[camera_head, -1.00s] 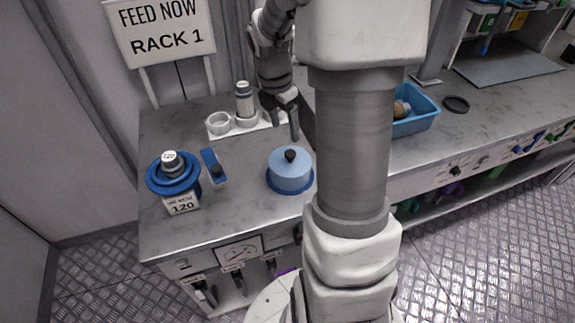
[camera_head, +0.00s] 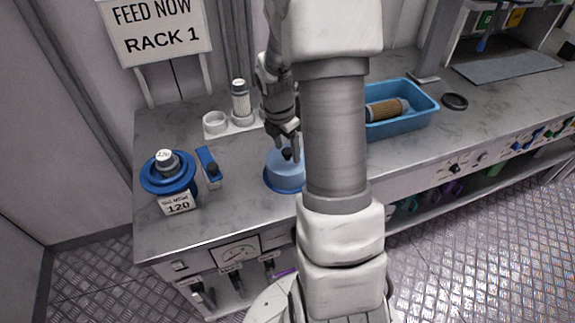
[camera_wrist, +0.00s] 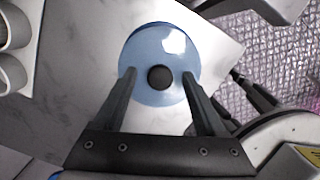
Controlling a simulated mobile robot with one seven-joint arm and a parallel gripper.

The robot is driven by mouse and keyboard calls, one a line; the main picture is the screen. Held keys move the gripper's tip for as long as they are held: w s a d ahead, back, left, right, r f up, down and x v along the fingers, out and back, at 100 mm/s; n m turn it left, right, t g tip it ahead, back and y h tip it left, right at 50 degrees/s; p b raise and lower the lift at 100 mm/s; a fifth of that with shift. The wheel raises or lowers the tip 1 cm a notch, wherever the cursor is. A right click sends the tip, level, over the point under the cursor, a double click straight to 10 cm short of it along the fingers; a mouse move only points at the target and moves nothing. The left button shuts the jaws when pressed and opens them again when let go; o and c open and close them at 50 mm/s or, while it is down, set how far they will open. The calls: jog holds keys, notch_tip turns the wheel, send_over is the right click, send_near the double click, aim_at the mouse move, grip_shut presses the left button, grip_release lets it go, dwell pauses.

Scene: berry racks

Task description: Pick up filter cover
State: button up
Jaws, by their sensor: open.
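The filter cover appears to be the light blue round lid (camera_head: 283,174) with a black knob, on a darker blue base on the counter in the head view. In the wrist view the cover (camera_wrist: 150,92) lies ahead of my gripper, its black knob (camera_wrist: 160,78) between the fingertips. My gripper (camera_head: 288,153) is open, with its fingers on either side of the knob. I cannot tell whether the fingers touch the knob or the cover. My arm hides the counter just right of the cover.
A blue dial-like piece (camera_head: 168,180) with a 120 label and a blue-handled item (camera_head: 208,165) stand to the left. A white holder (camera_head: 216,123) with a filter cylinder (camera_head: 241,103) is behind. A blue bin (camera_head: 425,108) holding a brown cylinder and a black ring (camera_head: 454,101) are right.

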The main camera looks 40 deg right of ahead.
grip_shut()
dwell(1.3)
